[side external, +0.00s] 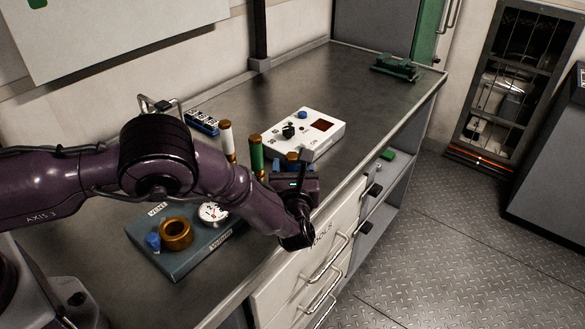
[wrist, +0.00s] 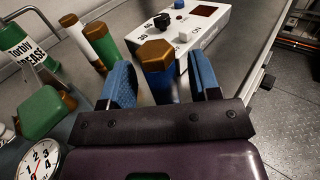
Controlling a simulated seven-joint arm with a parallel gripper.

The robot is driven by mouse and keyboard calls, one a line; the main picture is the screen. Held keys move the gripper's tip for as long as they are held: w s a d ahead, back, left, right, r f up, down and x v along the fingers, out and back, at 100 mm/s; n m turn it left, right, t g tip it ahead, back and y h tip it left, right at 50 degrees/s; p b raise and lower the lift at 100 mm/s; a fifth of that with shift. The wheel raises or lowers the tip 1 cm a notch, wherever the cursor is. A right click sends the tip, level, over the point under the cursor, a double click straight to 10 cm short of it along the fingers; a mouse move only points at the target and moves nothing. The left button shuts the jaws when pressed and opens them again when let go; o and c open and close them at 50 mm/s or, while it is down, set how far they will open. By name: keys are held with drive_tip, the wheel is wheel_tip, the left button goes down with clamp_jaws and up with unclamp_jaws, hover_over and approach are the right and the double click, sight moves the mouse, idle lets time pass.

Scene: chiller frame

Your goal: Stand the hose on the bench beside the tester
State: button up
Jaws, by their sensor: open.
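Three upright cylinders with brass-coloured hex caps stand near the white tester (side external: 307,136): a white one (side external: 228,146), a green one (side external: 256,158) and a blue one (side external: 293,161). The tester (wrist: 197,24) is just beyond.
A blue-grey block (side external: 182,262) carries a brass ring (side external: 176,233), a dial gauge (side external: 212,213) and a blue knob (side external: 153,241). A grease can (wrist: 22,52) is at left. A green tool (side external: 396,68) lies at the far end.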

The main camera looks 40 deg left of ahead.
drive_tip(key=v, duration=1.2)
drive_tip(key=s+a+r+n+g+h, duration=0.1)
drive_tip(key=s+a+r+n+g, duration=0.1)
drive_tip(key=a+r+n+g, duration=0.45)
drive_tip(key=s+a+r+n+g+h, duration=0.1)
drive_tip(key=s+a+r+n+g, duration=0.25)
drive_tip(key=a+r+n, duration=0.6)
drive_tip(key=s+a+r+n+t+h, duration=0.1)
drive_tip(key=s+r+n+h, duration=0.4)
drive_tip(key=s, duration=0.4)
drive_tip(key=s+a+r+n+t+h, duration=0.1)
drive_tip(key=s+r+n+h, duration=0.3)
drive_tip(key=s, duration=0.6)
wheel_tip(320, 180, up, 3)
drive_tip(key=a+n, duration=0.1)
drive_tip(key=n, duration=0.1)
drive_tip(key=shift+s+n+h, duration=0.25)
drive_tip(key=shift+n+h, duration=0.15)
drive_tip(key=shift+c, duration=0.5)
